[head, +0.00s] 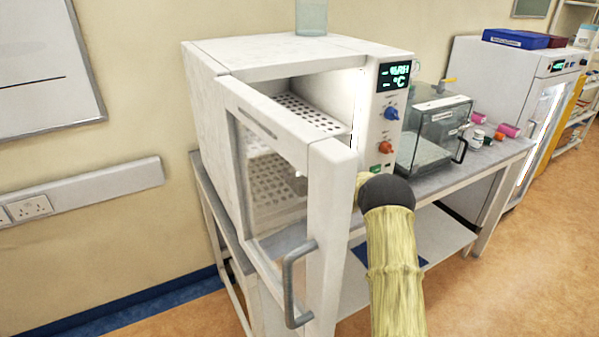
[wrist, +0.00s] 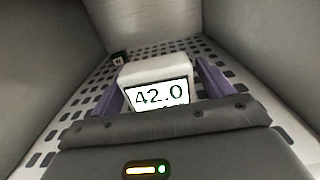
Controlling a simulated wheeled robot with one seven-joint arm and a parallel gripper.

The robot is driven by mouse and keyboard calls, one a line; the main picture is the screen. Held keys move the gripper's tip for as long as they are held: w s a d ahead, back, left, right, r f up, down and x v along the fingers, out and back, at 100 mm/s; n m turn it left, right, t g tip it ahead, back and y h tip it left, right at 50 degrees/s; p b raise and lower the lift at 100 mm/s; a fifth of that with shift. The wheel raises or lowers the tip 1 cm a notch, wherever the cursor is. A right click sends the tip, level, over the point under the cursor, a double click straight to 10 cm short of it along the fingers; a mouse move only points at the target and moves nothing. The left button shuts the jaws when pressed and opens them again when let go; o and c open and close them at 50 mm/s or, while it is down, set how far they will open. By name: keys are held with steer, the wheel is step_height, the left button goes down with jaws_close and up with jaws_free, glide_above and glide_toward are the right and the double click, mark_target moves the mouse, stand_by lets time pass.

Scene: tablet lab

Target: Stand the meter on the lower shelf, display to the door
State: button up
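The meter (wrist: 155,72) is a small white block whose lit display (wrist: 157,95) reads 42.0 and faces the wrist camera. In the wrist view, my gripper (wrist: 160,88) has its purple fingers close against both sides of the meter. The meter looks upright over a perforated shelf; I cannot tell whether its base touches. In the head view, my arm reaches toward the open chamber (head: 210,110), and the gripper and meter are hidden. The upper shelf (head: 300,113) and lower shelf (head: 275,185) are both perforated; the lower one shows through the glass of the open door (head: 330,220).
A small black object (wrist: 119,58) sits at the shelf's back left. Chamber walls rise close on both sides. The door's handle (head: 292,285) juts forward. A clear lidded box (head: 435,135) and several small bottles stand on the bench to the right.

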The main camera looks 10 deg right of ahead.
steer(key=shift+r, duration=0.2)
steer(key=shift+s+d+f, duration=0.15)
steer(key=shift+s+d, duration=0.05)
steer(key=shift+s, duration=0.3)
steer(key=b+v, duration=0.2)
steer(key=v, duration=0.9)
steer(key=shift+b, duration=0.3)
stand_by(0.7)
